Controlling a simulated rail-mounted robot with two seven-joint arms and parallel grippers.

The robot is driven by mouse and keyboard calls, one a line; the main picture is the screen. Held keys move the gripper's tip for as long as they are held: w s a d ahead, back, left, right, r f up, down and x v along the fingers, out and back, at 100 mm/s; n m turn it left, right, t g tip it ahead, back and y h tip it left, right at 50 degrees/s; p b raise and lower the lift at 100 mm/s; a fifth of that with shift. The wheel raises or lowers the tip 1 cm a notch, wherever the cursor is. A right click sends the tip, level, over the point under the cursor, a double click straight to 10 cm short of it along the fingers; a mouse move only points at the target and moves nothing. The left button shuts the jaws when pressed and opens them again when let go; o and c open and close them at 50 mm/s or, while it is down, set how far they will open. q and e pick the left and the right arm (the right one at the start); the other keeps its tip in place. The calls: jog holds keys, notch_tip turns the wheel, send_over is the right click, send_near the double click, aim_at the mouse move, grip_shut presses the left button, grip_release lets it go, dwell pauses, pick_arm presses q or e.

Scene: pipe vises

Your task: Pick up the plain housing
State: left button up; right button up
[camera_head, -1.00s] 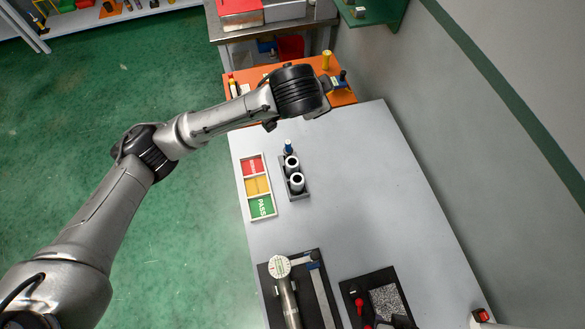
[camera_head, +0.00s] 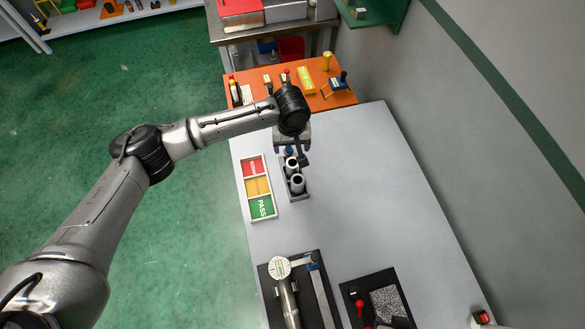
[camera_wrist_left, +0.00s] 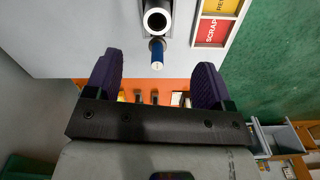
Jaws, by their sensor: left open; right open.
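Two pale, hollow cylindrical housings stand upright in a dark grey rack (camera_head: 304,195) on the grey table. The far housing (camera_head: 291,165) is partly behind my left gripper, and the near housing (camera_head: 297,184) is clear. I cannot tell which is the plain one. A blue-topped piece (camera_head: 288,151) stands at the rack's far end. My left gripper (camera_head: 300,160) is open and empty over the far end of the rack. In the left wrist view, one housing (camera_wrist_left: 157,22) and the blue-topped piece (camera_wrist_left: 157,52) show between and beyond the open fingers.
A tray with red, yellow and green PASS sections (camera_head: 263,208) lies left of the rack. A gauge fixture (camera_head: 280,267) and a black board (camera_head: 352,290) lie at the near end. An orange table (camera_head: 345,99) with tools stands behind.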

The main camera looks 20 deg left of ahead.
pick_arm(q)
send_over(293, 163)
jog(key=s, duration=0.2)
notch_tip(293, 163, down, 7)
jog(key=shift+w+d+f, duration=0.1)
jog(key=shift+w+f, duration=0.1)
jog(key=shift+f, duration=1.15)
jog(key=shift+w+d+f, duration=0.1)
jog(key=shift+w+f, duration=0.05)
jog(key=shift+f, duration=1.15)
jog(key=shift+c, duration=0.3)
jog(key=c, duration=1.1)
jog(key=shift+r, duration=0.15)
